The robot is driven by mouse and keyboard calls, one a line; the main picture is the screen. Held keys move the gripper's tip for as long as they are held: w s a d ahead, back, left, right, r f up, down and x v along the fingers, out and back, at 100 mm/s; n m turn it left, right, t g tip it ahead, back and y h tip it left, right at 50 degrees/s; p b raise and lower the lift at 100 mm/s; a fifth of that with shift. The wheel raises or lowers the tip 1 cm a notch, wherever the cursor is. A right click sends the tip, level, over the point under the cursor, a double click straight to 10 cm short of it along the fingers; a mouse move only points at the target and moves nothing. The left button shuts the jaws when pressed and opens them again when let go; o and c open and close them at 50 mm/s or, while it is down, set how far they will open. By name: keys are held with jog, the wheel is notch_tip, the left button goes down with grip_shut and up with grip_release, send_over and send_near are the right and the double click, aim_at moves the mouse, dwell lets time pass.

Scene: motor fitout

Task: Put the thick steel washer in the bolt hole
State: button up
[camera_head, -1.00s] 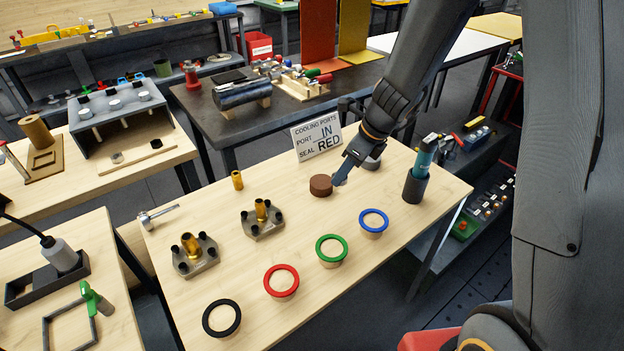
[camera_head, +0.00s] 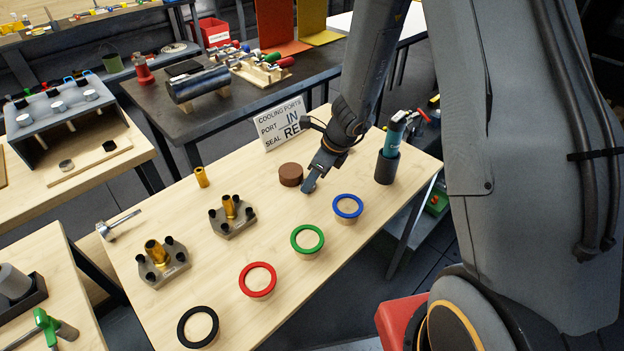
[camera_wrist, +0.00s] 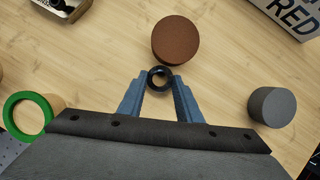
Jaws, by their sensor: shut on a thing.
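In the wrist view my gripper (camera_wrist: 160,82) is shut on a small dark ring (camera_wrist: 151,80), which looks like the thick steel washer. The ring sits between the fingertips, just short of a brown round block (camera_wrist: 176,41). In the head view my gripper (camera_head: 309,186) is low over the wooden table, beside the brown block (camera_head: 290,175); the ring is too small to make out there. Two grey flanges, a front one (camera_head: 178,268) and a rear one (camera_head: 236,224), carry brass tubes and dark bolts or posts. I cannot tell which opening is the bolt hole.
Black (camera_head: 184,341), red (camera_head: 245,284), green (camera_head: 294,244) and blue (camera_head: 337,208) rings stand along the table's front side. A dark holder (camera_head: 386,168) with a teal tool is at right. A sign (camera_head: 281,125) stands behind. A grey cylinder (camera_wrist: 272,107) is right of my gripper.

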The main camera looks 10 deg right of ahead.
jog(key=shift+f, duration=0.1)
jog(key=o, duration=1.1)
